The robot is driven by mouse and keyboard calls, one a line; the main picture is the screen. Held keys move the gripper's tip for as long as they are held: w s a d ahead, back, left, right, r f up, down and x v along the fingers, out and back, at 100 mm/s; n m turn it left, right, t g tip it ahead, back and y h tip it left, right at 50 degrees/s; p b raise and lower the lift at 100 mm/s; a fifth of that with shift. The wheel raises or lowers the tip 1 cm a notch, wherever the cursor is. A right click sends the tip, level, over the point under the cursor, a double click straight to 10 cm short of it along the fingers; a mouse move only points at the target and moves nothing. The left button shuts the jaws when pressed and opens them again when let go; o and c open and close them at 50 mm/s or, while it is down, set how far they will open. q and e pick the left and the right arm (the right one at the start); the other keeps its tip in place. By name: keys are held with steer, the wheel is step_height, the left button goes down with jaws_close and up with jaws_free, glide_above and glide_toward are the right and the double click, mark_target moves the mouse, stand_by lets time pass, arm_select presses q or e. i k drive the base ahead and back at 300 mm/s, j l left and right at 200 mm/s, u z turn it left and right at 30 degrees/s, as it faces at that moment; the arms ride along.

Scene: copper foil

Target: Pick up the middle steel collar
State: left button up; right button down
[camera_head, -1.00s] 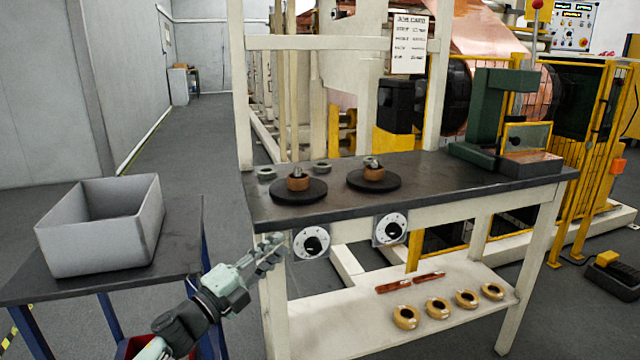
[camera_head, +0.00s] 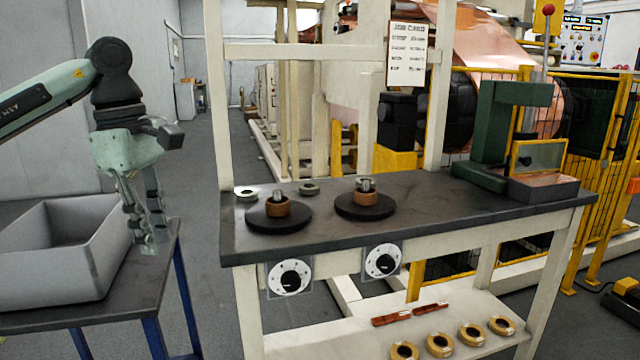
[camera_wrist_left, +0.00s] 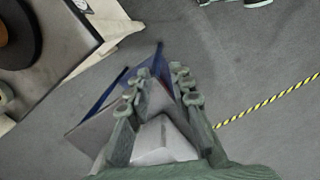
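Three grey steel collars show on the dark bench top in the head view. The left collar (camera_head: 246,193) and the middle collar (camera_head: 309,189) lie near the back edge. The right collar (camera_head: 364,184) is at the top of the right spindle, above a copper-coloured ring. My left gripper (camera_head: 148,246) points down beside the grey bin, left of the bench and well apart from the collars. In the left wrist view my left gripper (camera_wrist_left: 157,90) has its fingers apart with nothing between them. My right gripper is not in view.
The grey bin (camera_head: 100,262) stands on a small side table (camera_head: 152,290). Two black discs, the left one (camera_head: 262,217) and the right one (camera_head: 382,208), carry copper-coloured rings in front of the collars. A green press (camera_head: 490,130) stands at the bench's right end. A bench post (camera_head: 215,120) rises at its left.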

mark_target(305, 189)
steer(key=i+l, duration=1.3)
steer(key=i, duration=0.1)
